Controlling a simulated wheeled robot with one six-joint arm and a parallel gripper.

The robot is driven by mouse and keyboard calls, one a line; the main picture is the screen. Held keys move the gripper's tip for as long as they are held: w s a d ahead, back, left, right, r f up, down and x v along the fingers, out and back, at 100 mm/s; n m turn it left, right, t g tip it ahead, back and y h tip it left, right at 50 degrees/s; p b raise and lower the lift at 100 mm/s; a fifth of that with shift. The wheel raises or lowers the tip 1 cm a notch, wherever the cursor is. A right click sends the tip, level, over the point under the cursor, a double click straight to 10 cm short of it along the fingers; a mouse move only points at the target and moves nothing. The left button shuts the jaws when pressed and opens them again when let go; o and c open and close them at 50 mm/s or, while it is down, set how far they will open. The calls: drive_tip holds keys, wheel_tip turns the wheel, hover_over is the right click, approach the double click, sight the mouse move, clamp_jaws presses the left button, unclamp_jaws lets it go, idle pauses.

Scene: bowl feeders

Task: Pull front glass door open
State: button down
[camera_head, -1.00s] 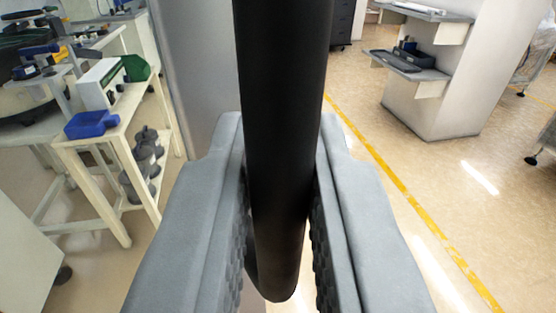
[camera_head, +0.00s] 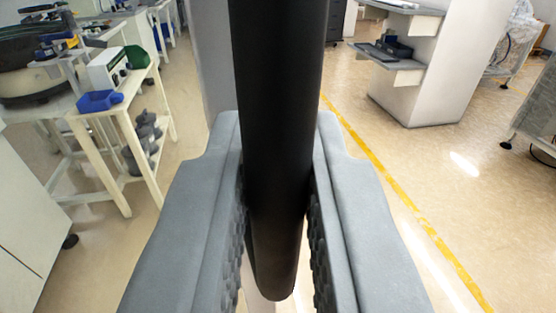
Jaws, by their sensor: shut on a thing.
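A black round bar, which looks like the door's handle (camera_head: 282,90), runs upright through the middle of the view and ends low between the fingers. My gripper (camera_head: 280,215) has its two grey, ridged fingers on either side of the bar and is shut on it. A pale grey upright panel edge (camera_head: 212,60) stands behind the bar to the left. I cannot make out the glass of the door.
At left are a cream stand (camera_head: 115,125) with a blue bin (camera_head: 100,101), and a white cabinet (camera_head: 25,225). At right is a white pillar (camera_head: 425,85) with grey shelves. The floor (camera_head: 385,150) with a yellow line is clear at right.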

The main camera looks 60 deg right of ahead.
idle(0.3)
drive_tip(key=c, duration=1.8)
unclamp_jaws()
drive_tip(key=shift+s+a, duration=0.1)
drive_tip(key=shift+a, duration=0.05)
drive_tip(key=v, duration=1.7)
drive_tip(key=shift+s, duration=0.15)
